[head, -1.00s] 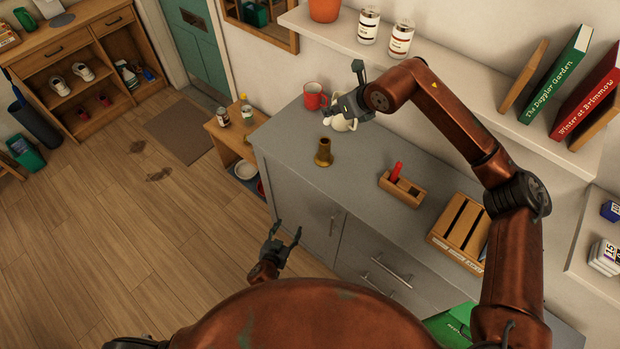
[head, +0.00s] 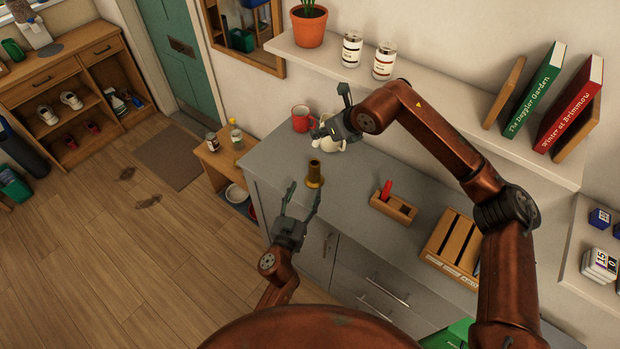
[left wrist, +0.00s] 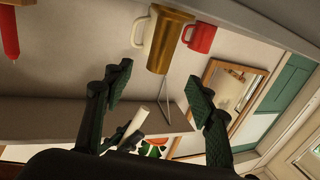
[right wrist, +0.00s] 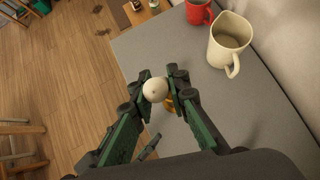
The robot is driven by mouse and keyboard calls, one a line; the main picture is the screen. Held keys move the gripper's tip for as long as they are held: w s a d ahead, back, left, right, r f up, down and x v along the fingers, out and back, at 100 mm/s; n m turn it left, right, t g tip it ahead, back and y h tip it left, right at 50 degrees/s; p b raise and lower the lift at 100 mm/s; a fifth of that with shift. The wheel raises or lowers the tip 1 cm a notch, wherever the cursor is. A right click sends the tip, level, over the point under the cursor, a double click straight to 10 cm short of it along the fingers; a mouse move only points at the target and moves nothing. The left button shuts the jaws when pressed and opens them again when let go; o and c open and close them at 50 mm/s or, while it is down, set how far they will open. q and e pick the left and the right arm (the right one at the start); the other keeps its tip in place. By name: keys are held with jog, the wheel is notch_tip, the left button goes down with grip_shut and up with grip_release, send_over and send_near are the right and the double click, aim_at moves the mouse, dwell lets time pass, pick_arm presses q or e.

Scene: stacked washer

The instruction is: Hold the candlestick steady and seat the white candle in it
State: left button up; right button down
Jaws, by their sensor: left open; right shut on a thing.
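The brass candlestick (head: 314,174) stands upright on the grey counter. It also shows, inverted, in the left wrist view (left wrist: 172,40). My left gripper (head: 303,189) is open at the counter's front edge, its fingers pointing toward the candlestick without closing on it. My right gripper (head: 329,112) is above and behind the candlestick in the head view. In the right wrist view it is shut on the white candle (right wrist: 155,90), seen end-on as a round pale face. Part of the candlestick (right wrist: 171,104) shows just beyond the candle. I cannot make out the candle in the head view.
A cream jug (head: 328,147) and a red mug (head: 301,118) stand behind the candlestick. A wooden holder (head: 393,208) with a red item and a slatted wooden box (head: 452,245) are to the right. A wall shelf (head: 440,97) overhangs the counter.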

aim_at(313, 171)
pick_arm(q)
jog(key=x, duration=0.9)
jog(key=shift+f, duration=0.1)
jog(key=c, duration=1.3)
jog(key=shift+c, duration=0.2)
pick_arm(e)
jog(key=shift+w+a+f+m+h, duration=0.3)
jog(key=shift+w+a+m+h, duration=0.15)
jog(key=shift+m+h, duration=0.2)
jog(key=m+h, duration=0.1)
jog(key=w+f+m+h, duration=0.1)
jog(key=m, duration=0.1)
jog(key=shift+w+a, duration=0.15)
jog(key=shift+a, duration=0.25)
jog(key=shift+w+a+f+m+h, duration=0.1)
jog(key=shift+a+m+h, duration=0.05)
jog(key=shift+m+h, duration=0.75)
pick_arm(q)
jog(key=shift+a, duration=0.1)
pick_arm(e)
jog(key=shift+m+g+h, duration=0.25)
jog(key=shift+m+g, duration=0.35)
jog(key=shift+m, duration=0.45)
jog(key=m+g+h, duration=0.1)
jog(key=m, duration=0.1)
jog(key=shift+m, duration=0.3)
notch_tip(313, 171, down, 10)
jog(key=shift+r, duration=0.25)
